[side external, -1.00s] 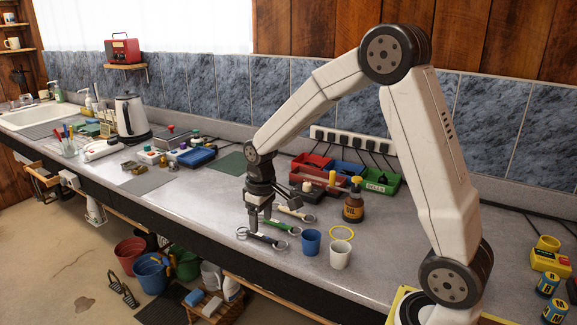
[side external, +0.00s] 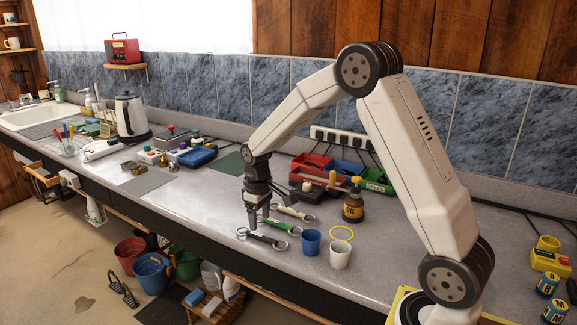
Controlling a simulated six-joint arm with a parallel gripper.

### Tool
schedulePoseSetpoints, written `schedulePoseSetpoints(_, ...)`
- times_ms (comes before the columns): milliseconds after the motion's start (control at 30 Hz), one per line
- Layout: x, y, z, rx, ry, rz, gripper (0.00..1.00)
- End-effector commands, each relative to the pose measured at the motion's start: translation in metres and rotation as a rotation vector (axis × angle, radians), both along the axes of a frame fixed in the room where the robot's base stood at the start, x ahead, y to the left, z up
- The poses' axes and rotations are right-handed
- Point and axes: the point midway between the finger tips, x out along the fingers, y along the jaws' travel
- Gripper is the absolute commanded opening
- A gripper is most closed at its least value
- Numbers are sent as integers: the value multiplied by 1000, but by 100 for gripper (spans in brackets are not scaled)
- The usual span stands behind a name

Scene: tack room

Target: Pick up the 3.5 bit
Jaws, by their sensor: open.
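Three bits with ring ends lie side by side on the grey worktop in the side view: a dark one (side external: 264,240) nearest the front edge, a green one (side external: 280,227) in the middle and a cream one (side external: 294,213) behind. Any size marks are too small to read, so I cannot tell which is the 3.5 bit. My gripper (side external: 258,223) points down, open, over the left ends of the dark and green bits. Its fingers partly hide those ends. I cannot tell whether a finger touches a bit.
Red, blue and green bins (side external: 381,187) stand behind.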

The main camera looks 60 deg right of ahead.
Motion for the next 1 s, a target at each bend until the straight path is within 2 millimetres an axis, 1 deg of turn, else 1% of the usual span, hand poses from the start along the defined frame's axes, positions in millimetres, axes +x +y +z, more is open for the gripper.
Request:
schedulePoseSetpoints(167,0,0,-3,0,0,0,69)
schedulePoseSetpoints(267,0,0,-10,0,1,0,69)
schedulePoseSetpoints(500,-1,-1,-38,1,3,0,69)
schedulePoseSetpoints(633,-1,-1,-48,0,1,0,69)
schedulePoseSetpoints(733,-1,-1,-52,0,0,0,69)
schedulePoseSetpoints(1000,-1,-1,-52,-1,-1,0,69)
